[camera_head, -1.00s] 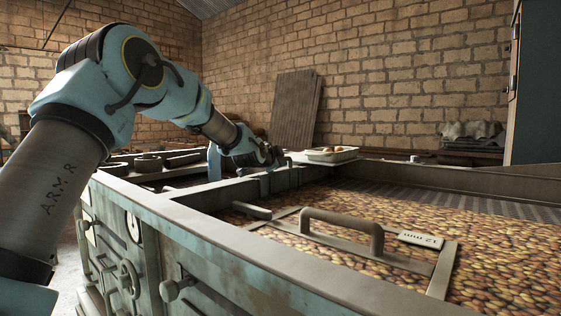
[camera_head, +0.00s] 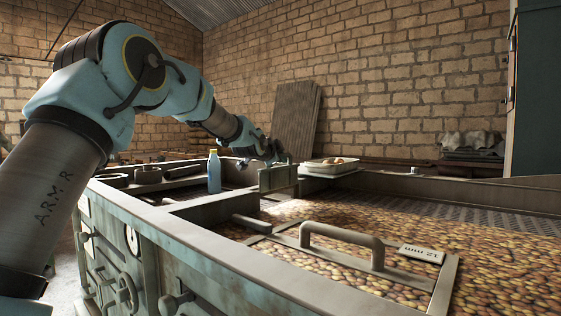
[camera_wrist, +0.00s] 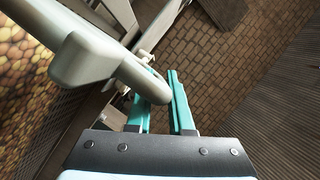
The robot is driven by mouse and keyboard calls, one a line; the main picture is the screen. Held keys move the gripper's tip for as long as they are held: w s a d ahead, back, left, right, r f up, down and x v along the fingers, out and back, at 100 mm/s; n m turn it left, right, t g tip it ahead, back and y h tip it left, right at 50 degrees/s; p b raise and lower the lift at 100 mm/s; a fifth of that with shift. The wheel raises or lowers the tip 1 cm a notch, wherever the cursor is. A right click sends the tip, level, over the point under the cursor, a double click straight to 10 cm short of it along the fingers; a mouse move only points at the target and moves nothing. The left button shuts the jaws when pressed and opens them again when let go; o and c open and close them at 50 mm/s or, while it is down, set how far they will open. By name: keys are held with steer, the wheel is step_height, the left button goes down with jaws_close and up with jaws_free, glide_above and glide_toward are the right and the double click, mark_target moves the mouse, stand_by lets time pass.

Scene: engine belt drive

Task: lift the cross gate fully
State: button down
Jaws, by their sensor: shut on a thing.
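The cross gate (camera_head: 278,180) is a grey-green plate at the middle of the head view, standing upright and raised in the cross wall between the two bays. My gripper (camera_head: 272,160) is at its top and shut on it. In the wrist view the teal fingers of my gripper (camera_wrist: 157,98) close around the end of a pale grey-green bar (camera_wrist: 100,62), which looks like the gate's handle. The bar hides part of the fingers. The gate's lower edge is hard to make out in the head view.
Brown, nut-like pieces (camera_head: 500,270) fill the near bay, under a frame with an arched handle (camera_head: 340,235) and a "12 mm" tag (camera_head: 421,254). A bottle with a yellow cap (camera_head: 214,175) stands left of the gate.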

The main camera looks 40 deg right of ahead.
steer(key=c, duration=1.1)
jaws_free()
steer(key=shift+r, duration=0.45)
steer(key=shift+f, duration=0.15)
steer(key=b+v, duration=0.3)
steer(key=v, duration=0.7)
steer(key=shift+s+a, duration=0.25)
steer(key=shift+a, duration=0.1)
